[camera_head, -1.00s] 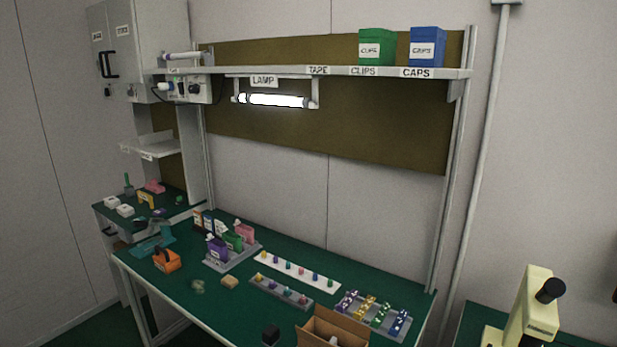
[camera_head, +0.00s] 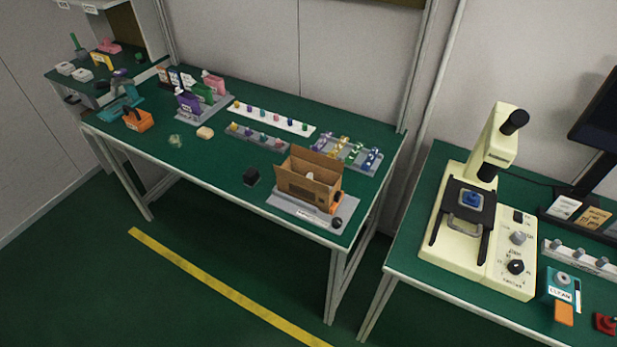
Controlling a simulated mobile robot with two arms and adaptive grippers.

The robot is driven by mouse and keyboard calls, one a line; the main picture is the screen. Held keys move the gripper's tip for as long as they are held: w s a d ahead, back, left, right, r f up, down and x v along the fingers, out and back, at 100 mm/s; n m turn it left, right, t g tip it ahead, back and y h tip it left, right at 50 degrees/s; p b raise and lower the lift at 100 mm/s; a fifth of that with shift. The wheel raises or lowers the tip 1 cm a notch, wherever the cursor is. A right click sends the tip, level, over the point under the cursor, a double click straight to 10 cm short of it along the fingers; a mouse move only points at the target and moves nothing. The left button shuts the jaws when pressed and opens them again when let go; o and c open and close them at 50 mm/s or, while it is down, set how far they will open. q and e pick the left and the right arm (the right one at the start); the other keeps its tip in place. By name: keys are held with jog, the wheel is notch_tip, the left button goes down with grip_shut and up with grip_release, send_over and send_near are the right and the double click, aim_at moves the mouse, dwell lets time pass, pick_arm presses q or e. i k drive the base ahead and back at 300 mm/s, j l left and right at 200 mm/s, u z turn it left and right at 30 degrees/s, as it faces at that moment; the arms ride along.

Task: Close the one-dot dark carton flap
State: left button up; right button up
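A brown cardboard carton (camera_head: 308,183) stands on a grey base plate (camera_head: 292,207) near the front right corner of the green-topped bench. Its top is open, with flaps standing up, and something pale shows inside. Dark marks are on its front wall, too small to read. I cannot tell which flap carries one dot. Neither of my grippers is in view.
A small black block (camera_head: 251,177) sits left of the carton. Racks of coloured parts (camera_head: 346,152) stand behind it. An orange bin (camera_head: 138,120) is at the bench's left. A cream microscope (camera_head: 478,210) stands on the right-hand table. Floor in front is clear.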

aim_at(328, 163)
jog(key=l+u, duration=0.8)
jog(key=k+l+u, duration=0.2)
jog(key=l+u, duration=0.2)
jog(key=l, duration=0.1)
